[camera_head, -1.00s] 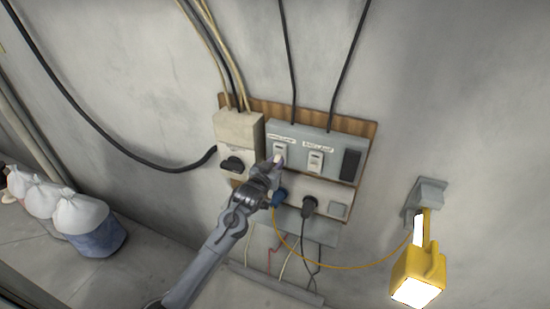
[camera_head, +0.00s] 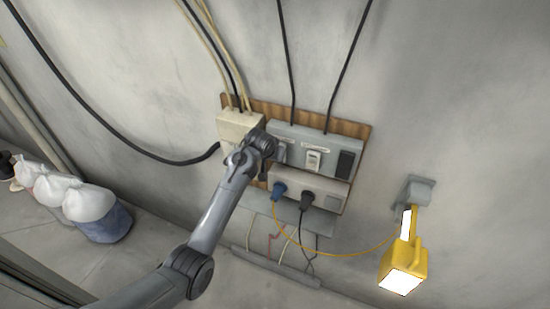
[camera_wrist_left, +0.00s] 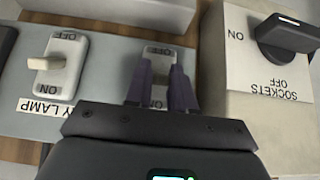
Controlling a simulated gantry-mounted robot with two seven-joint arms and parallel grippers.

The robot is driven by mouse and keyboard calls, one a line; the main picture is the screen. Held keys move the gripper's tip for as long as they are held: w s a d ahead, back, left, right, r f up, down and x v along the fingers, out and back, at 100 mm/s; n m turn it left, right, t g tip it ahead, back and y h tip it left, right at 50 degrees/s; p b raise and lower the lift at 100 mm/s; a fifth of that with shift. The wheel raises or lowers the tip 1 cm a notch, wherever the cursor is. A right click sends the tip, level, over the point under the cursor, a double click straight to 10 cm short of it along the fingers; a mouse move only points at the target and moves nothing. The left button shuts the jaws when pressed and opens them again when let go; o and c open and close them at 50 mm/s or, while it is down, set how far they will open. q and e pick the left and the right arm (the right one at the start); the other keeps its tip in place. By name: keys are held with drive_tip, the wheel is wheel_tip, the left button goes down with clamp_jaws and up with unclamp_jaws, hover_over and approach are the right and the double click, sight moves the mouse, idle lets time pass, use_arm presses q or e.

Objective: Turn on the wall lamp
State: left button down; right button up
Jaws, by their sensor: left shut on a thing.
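A yellow lamp (camera_head: 404,270) hangs from a grey wall bracket on the right, its face glowing white. A grey switch box (camera_head: 335,150) on a wooden board carries two white toggle switches. My left gripper (camera_wrist_left: 161,84) is shut on the lever of the left switch (camera_wrist_left: 158,55); the fingers hide the lever and my wrist hides that switch's label. The right switch (camera_head: 314,160) also shows in the wrist view (camera_wrist_left: 58,62), upside down, with a partly hidden label ending in "Y LAMP". My right gripper is out of view.
A beige box (camera_head: 236,124) sits left of the switches; its black knob (camera_wrist_left: 290,32) is marked SOCKETS. Below are a blue plug (camera_head: 279,190) with a yellow cable and a black plug (camera_head: 307,201). White sacks (camera_head: 88,202) stand on the floor at left.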

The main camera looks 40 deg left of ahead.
use_arm(q)
drive_tip(key=shift+g, duration=0.3)
idle(0.4)
drive_tip(key=c, duration=1)
unclamp_jaws()
drive_tip(key=shift+o, duration=0.2)
drive_tip(key=shift+r, duration=0.1)
drive_tip(key=b+v, duration=0.3)
drive_tip(key=v, duration=0.7)
drive_tip(key=shift+r, duration=0.4)
drive_tip(key=shift+s, duration=0.1)
